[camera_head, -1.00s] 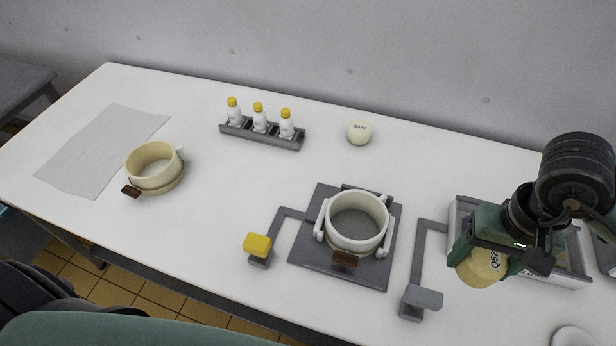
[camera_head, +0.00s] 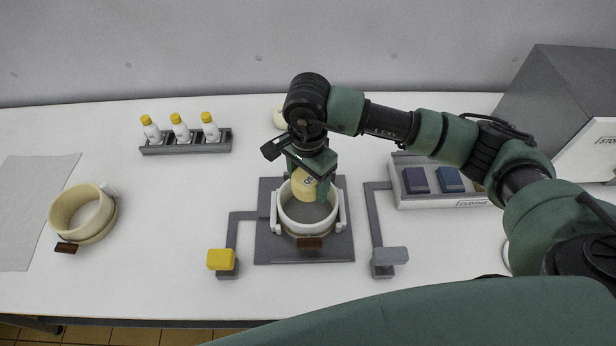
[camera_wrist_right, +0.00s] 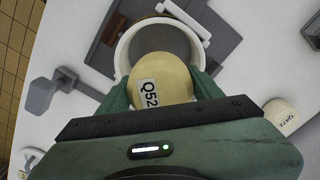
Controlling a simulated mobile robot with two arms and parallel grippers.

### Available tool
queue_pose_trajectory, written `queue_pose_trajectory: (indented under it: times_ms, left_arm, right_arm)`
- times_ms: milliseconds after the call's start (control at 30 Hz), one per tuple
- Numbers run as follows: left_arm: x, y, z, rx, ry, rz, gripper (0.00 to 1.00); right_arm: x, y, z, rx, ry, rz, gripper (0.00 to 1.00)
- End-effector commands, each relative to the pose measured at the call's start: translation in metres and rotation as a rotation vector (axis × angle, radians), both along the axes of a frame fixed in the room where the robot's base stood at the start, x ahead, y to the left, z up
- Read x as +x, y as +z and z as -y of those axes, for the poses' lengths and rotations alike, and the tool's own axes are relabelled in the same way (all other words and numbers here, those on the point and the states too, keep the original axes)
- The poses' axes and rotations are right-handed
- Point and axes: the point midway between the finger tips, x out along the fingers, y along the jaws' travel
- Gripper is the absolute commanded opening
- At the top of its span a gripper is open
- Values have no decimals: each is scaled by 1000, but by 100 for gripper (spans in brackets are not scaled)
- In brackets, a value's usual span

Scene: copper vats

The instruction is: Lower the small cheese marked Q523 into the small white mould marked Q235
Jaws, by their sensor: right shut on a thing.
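My right gripper (camera_head: 310,186) is shut on the small pale-yellow cheese (camera_head: 303,184), whose label reads "Q52" with the rest cut off. The cheese also shows between the green fingers in the right wrist view (camera_wrist_right: 160,82). The white mould (camera_head: 309,229) stands upright on a dark grey plate (camera_head: 270,247), between two white side pieces. The cheese is over the back part of the mould's opening and seems to be above the rim. In the wrist view the mould (camera_wrist_right: 122,62) opens just beyond the cheese. Its brown tag (camera_head: 309,243) is unreadable. My left gripper is out of view.
A yellow-topped lever (camera_head: 221,260) and a grey one (camera_head: 389,257) flank the plate. A cream mould (camera_head: 64,215) stands at left. Three bottles in a rack (camera_head: 187,146) and another cheese (camera_head: 279,118) are behind.

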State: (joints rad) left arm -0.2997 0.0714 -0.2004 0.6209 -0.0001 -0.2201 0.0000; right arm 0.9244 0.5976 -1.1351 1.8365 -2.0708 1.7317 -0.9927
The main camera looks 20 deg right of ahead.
Motion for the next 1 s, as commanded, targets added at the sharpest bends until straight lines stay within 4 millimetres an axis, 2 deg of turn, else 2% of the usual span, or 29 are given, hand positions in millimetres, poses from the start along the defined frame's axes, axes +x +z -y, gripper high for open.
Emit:
queue_pose_trajectory:
  times_ms: [233,300,800,1000]
  left_arm:
    - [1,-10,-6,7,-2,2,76]
    - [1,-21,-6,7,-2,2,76]
    - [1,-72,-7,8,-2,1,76]
    - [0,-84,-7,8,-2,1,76]
  right_arm:
    - [0,-26,0,1,2,0,12]
    - [0,-36,0,1,3,2,12]
    - [0,-83,0,1,2,2,12]
    - [0,-95,0,1,2,2,12]
